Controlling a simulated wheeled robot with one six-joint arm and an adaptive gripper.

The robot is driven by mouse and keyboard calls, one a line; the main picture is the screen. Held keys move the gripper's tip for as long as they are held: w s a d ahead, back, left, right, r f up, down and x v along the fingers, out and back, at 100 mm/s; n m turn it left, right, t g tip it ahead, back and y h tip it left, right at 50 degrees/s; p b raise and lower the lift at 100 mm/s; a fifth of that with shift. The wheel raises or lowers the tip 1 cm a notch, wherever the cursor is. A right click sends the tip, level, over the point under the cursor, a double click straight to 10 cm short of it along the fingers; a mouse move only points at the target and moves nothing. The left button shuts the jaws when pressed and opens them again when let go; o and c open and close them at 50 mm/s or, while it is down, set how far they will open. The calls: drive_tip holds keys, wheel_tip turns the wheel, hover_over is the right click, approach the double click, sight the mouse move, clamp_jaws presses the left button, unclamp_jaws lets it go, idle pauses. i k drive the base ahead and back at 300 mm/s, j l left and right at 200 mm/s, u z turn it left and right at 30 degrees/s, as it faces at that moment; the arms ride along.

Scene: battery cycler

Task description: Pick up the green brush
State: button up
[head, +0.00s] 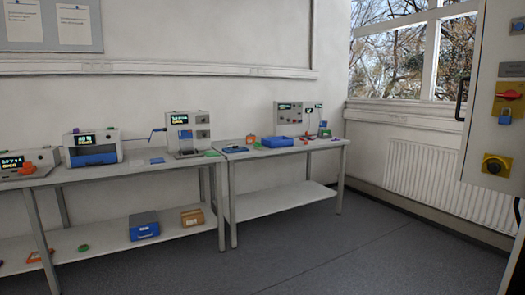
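My gripper is not in view. Several small green things show, and they are too small to tell which is the green brush. A flat green item (212,153) lies at the right end of the left bench. A green rounded item (83,248) lies on the left bench's lower shelf. Another green item (325,133) stands at the right end of the right bench, by an instrument.
The left bench (107,174) carries several instruments, and its lower shelf holds a blue box (144,226) and an orange-brown box (192,217). The right bench (262,151) has a blue case (277,142). A cabinet (492,120) stands at right. The grey floor (330,250) is clear.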

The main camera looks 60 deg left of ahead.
sight(258, 146)
drive_tip(key=u, duration=2)
drive_tip(key=z, duration=1.65)
drive_tip(key=u, duration=1.65)
drive_tip(key=i+z, duration=0.1)
drive_tip(key=i, duration=1.7)
